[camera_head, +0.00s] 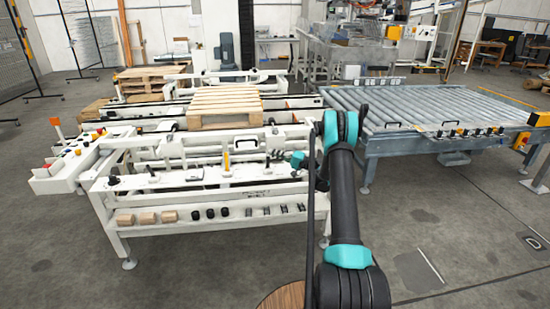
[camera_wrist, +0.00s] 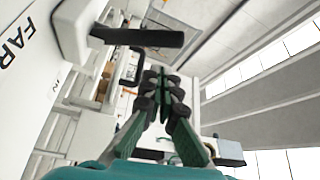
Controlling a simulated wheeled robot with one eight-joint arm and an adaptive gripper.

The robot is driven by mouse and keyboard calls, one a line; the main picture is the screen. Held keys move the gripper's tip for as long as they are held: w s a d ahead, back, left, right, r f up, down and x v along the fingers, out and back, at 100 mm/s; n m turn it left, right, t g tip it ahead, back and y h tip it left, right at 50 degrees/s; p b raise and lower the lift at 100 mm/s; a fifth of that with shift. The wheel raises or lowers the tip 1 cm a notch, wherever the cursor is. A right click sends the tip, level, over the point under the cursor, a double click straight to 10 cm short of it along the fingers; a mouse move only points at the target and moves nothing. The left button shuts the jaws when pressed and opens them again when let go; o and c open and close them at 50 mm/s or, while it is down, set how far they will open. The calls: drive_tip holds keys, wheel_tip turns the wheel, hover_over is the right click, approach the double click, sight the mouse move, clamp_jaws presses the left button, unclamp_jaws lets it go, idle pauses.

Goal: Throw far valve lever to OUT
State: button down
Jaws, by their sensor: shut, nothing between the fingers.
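In the wrist view, a white panel (camera_wrist: 14,75) with the word FAR stands at the left edge. A smaller mark that looks like IN is beside it. A black lever handle (camera_wrist: 145,37) sticks out to the right from a white mount (camera_wrist: 78,24) near the FAR lettering. My gripper (camera_wrist: 162,82) is shut and empty, with its fingertips just below and right of the handle in the picture. I see no contact between them, though depth is hard to judge. In the head view, my arm covers part of the bench's right end, and I cannot pick out the lever there.
A second black bent handle (camera_wrist: 130,70) shows beyond the first in the wrist view. In the head view, a white-framed bench (camera_head: 215,222) carries small fixtures and wooden blocks. A wooden pallet (camera_head: 225,103) lies behind it. A roller conveyor (camera_head: 430,105) stands right.

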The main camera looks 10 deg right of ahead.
drive_tip(key=v, duration=0.3)
drive_tip(key=w+v, duration=0.1)
drive_tip(key=v, duration=0.5)
drive_tip(key=shift+w+d+f, duration=0.1)
drive_tip(key=shift+d+f, duration=0.25)
drive_tip(key=shift+d, duration=0.3)
drive_tip(key=shift+a+r, duration=0.3)
drive_tip(key=shift+a, duration=0.05)
drive_tip(key=s+a+r+g+h, duration=0.1)
drive_tip(key=s+a+r+h, duration=0.1)
drive_tip(key=s+a+r, duration=0.3)
drive_tip(key=s+a+n+g+h, duration=0.1)
drive_tip(key=s+a+g+h, duration=0.15)
drive_tip(key=s, duration=0.35)
drive_tip(key=s+a+r+g+h, duration=0.1)
drive_tip(key=s+a+r+h, duration=0.2)
drive_tip(key=s, duration=0.3)
drive_tip(key=s+d+f+n+h, duration=0.1)
drive_tip(key=s+d+h, duration=0.1)
drive_tip(key=s, duration=0.9)
drive_tip(key=s+d+f+n+h, duration=0.1)
drive_tip(key=s+h, duration=0.3)
drive_tip(key=s, duration=0.7)
drive_tip(key=s+d+f+h, duration=0.2)
drive_tip(key=s+d+h, duration=0.1)
drive_tip(key=s, duration=0.8)
drive_tip(key=shift+n+g, duration=0.4)
drive_tip(key=shift+g, duration=0.05)
